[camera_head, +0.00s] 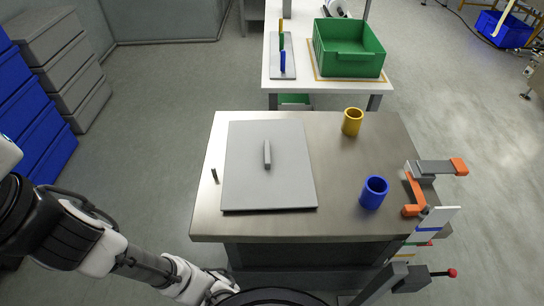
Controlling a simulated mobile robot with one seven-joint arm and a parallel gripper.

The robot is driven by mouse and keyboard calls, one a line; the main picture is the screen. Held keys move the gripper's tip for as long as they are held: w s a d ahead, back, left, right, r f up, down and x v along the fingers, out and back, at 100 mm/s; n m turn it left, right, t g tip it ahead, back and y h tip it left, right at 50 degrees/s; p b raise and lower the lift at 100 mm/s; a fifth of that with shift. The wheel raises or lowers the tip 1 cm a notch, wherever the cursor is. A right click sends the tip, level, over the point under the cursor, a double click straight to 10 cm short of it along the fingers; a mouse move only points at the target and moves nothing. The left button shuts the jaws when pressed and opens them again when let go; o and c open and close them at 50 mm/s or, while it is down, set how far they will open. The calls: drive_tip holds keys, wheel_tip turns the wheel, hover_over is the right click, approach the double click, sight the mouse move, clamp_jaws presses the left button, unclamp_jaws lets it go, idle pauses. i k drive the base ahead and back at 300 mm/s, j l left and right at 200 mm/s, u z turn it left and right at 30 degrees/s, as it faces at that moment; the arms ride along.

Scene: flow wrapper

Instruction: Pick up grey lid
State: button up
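The grey lid (245,185) is a flat rectangular plate lying on the metal-topped table. A raised bar handle (267,154) stands at about its middle. The lid appears to lie flat, and nothing touches its handle. My arm enters from the left and runs along the bottom left, in front of the table and apart from the lid. My gripper's fingers cannot be made out in this view.
An orange-and-grey clamp (415,185) is at the right edge. A green crate (347,58) stands on a white table behind.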

sight(267, 165)
drive_tip(key=i+j, duration=0.1)
drive_tip(key=j, duration=0.3)
drive_tip(key=i+j, duration=0.15)
drive_tip(key=j, duration=0.2)
drive_tip(key=i+j, duration=0.1)
drive_tip(key=j, duration=0.3)
drive_tip(key=i+j, duration=0.1)
drive_tip(key=j, duration=0.25)
drive_tip(key=i+j, duration=0.1)
drive_tip(key=j, duration=0.3)
drive_tip(key=i+j, duration=0.15)
drive_tip(key=j, duration=0.25)
drive_tip(key=j+z, duration=0.25)
drive_tip(key=z, duration=0.15)
drive_tip(key=j+z, duration=0.4)
drive_tip(key=i+l+z, duration=0.15)
drive_tip(key=i+z, duration=0.2)
drive_tip(key=i+l+z, duration=0.1)
drive_tip(key=z, duration=0.25)
drive_tip(key=i, duration=0.1)
